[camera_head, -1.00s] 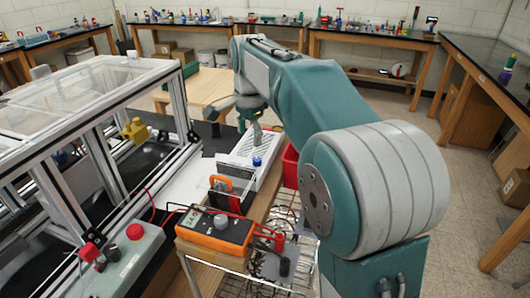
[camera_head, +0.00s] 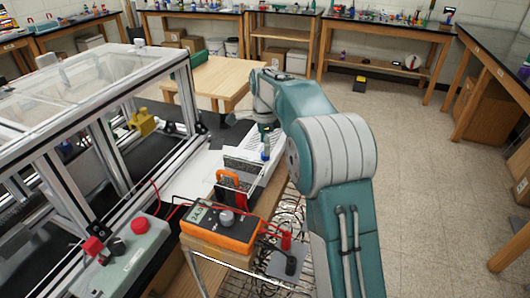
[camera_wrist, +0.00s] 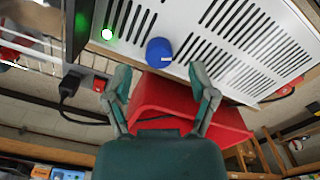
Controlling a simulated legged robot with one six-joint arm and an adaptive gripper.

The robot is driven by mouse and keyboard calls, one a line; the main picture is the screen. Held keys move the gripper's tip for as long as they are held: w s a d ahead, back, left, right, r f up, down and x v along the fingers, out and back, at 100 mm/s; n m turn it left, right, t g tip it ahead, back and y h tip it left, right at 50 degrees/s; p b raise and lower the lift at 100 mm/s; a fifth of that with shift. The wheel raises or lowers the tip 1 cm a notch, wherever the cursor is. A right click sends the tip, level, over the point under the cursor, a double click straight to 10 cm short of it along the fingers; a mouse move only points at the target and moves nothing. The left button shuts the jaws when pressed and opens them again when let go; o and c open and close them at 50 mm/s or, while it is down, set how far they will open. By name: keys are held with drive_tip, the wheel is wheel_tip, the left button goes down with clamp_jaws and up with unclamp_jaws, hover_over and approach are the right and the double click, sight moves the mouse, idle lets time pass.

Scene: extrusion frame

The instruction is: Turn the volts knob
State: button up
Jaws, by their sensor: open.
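A round blue knob (camera_wrist: 159,52) sits on the slotted white face of a box (camera_wrist: 215,42). In the head view the knob (camera_head: 265,156) is small, below my gripper. No readable label shows on it. In the wrist view my gripper (camera_wrist: 160,78) is open and empty. Its two fingertips lie to the left and right of the knob and slightly lower in the picture, with a gap on both sides. I cannot tell how far they are in depth from the box face.
A red bin (camera_wrist: 180,105) lies behind my fingers in the wrist view. An orange multimeter (camera_head: 222,230) with red and black leads stands at the front. An aluminium extrusion frame (camera_head: 90,130) fills the left side. Open floor (camera_head: 430,190) lies to the right.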

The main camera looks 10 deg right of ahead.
drive_tip(key=shift+f, duration=1.45)
clamp_jaws()
drive_tip(key=shift+n, duration=0.3)
drive_tip(key=n, duration=1.9)
